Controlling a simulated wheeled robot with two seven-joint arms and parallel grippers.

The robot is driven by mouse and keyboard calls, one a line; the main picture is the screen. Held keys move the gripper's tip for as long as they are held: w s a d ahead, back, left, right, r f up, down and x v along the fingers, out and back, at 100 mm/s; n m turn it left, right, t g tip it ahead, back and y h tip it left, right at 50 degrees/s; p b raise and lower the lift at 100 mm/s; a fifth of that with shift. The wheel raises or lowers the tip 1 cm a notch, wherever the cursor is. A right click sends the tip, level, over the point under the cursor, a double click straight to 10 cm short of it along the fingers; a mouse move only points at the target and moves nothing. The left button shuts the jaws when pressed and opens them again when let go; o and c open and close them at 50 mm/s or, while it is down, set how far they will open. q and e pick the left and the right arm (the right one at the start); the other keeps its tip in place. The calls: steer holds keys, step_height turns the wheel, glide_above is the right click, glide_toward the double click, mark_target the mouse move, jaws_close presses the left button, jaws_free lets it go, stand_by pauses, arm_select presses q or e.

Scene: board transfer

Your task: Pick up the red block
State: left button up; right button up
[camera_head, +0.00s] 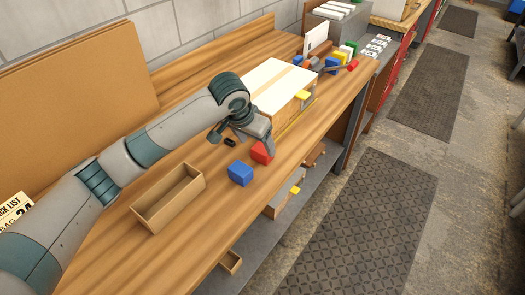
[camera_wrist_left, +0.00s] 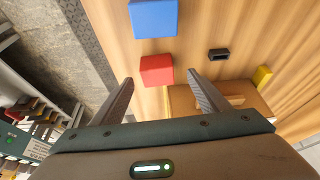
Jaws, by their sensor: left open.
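The red block (camera_head: 262,152) lies on the wooden workbench (camera_head: 225,215), partly covered by my left gripper in the head view. In the left wrist view the red block (camera_wrist_left: 156,70) sits just beyond the fingertips, between their lines and nearer the left finger. My left gripper (camera_wrist_left: 164,82) is open and empty. In the head view, my left gripper (camera_head: 256,145) is over the bench right at the red block. I cannot tell whether a finger touches it. My right gripper is not in view.
A blue block (camera_head: 240,173) lies close to the red block and also shows in the left wrist view (camera_wrist_left: 153,18). An open tray (camera_head: 167,200) stands nearer. A small black part (camera_head: 230,142) and a large wooden box (camera_head: 279,86) are nearby. The bench edge drops to the floor at right.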

mark_target(262, 148)
arm_select(q)
steer(key=shift+w+f, duration=0.1)
steer(key=shift+f, duration=0.15)
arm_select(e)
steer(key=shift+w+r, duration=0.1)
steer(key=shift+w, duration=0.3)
arm_select(q)
steer(key=shift+d, duration=0.15)
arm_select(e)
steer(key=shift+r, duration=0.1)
arm_select(q)
steer(key=shift+w+d+f+p, duration=0.1)
steer(key=shift+w+f+p, duration=0.05)
steer(key=shift+f+p, duration=0.15)
steer(key=x, duration=0.1)
steer(key=p+x, duration=0.1)
steer(key=x, duration=0.1)
steer(key=shift+w+d+f, duration=0.2)
steer(key=shift+d+f, duration=0.05)
steer(key=shift+d, duration=0.1)
steer(key=shift+w+f, duration=0.1)
steer(key=shift+f, duration=0.25)
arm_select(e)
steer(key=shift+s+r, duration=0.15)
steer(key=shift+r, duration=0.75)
arm_select(q)
steer(key=shift+c, duration=0.4)
steer(key=c, duration=1.1)
